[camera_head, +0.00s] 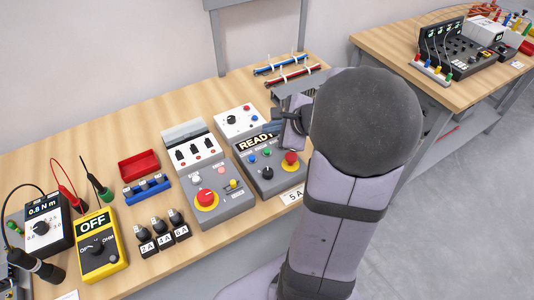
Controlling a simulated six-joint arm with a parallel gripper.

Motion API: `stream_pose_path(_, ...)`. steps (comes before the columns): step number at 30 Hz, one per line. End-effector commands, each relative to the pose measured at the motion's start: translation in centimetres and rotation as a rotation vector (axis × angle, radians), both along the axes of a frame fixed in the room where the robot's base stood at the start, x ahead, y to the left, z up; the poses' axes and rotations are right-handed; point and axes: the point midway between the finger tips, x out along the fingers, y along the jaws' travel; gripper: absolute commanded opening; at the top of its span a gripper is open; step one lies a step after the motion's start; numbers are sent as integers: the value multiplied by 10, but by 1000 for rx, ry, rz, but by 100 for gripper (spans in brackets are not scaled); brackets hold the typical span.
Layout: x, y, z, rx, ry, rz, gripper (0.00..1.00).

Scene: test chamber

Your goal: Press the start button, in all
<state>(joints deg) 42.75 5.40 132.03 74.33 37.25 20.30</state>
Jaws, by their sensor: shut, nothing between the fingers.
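A grey control box with a "READY" display (256,141) stands on the wooden bench. The button labels are too small to read, so I cannot tell for sure which is the start button. My gripper (284,120) is shut and empty, above the right rear part of this box. My arm hides part of the gripper and the bench behind it.
Left of it stands a grey box with a red emergency button (206,198) on yellow. Farther left are black-knobbed plugs (163,232), a red tray (139,165), a yellow "OFF" meter (96,247) and a torque meter (43,223). Another bench (440,88) is at right.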

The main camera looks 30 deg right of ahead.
Motion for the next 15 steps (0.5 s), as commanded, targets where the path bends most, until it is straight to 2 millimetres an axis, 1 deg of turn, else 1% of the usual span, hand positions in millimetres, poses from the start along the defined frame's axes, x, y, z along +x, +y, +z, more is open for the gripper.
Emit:
stream_pose_path(1, 0, 0, -12, 1, 1, 0, 0)
stream_pose_path(9, 0, 0, -44, 0, 0, 0, 0)
stream_pose_path(15, 0, 0, -57, -1, 0, 1, 0)
